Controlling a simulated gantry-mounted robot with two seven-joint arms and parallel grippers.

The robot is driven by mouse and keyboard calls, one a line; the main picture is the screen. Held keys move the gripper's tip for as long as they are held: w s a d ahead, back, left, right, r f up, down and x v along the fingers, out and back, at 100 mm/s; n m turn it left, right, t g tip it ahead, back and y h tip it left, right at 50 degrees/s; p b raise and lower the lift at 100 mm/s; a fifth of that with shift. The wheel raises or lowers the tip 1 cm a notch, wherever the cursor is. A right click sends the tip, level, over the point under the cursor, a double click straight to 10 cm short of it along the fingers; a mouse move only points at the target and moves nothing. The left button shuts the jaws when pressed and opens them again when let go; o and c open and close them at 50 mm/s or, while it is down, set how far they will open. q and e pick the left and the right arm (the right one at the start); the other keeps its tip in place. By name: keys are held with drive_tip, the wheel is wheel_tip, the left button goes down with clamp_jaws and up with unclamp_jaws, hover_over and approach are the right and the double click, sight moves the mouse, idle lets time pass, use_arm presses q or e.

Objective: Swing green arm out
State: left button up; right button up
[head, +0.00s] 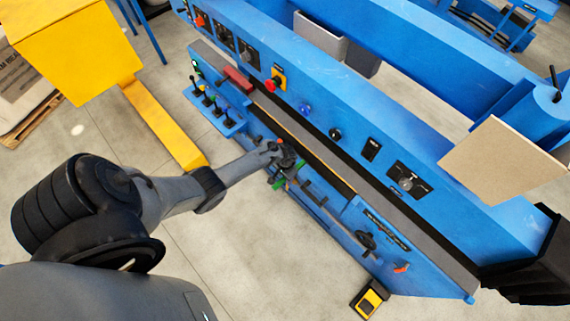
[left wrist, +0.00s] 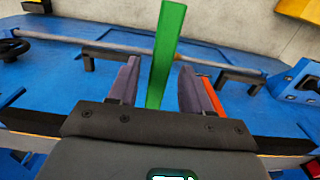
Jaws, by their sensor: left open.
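The green arm (left wrist: 166,50) is a flat green bar. In the left wrist view it stands between the two fingers of my left gripper (left wrist: 160,85), with a gap on each side. My left gripper is open around it. In the head view my left gripper (head: 283,160) is at the front face of the blue machine, and small green parts (head: 279,184) show beside and below it. Much of the green arm is hidden there by the gripper. My right gripper is in neither view.
The blue machine (head: 330,130) carries knobs and a lever panel (head: 212,108) left of my gripper. A grey rod (left wrist: 110,45) runs along its front. A yellow post (head: 160,125) stands at left. A yellow pedal (head: 370,298) lies on the floor. Open floor (head: 240,250) lies in front.

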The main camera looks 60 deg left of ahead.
use_arm(q)
wheel_tip(320, 180, up, 10)
drive_tip(key=p, duration=0.3)
drive_tip(key=shift+r, duration=0.25)
idle(0.3)
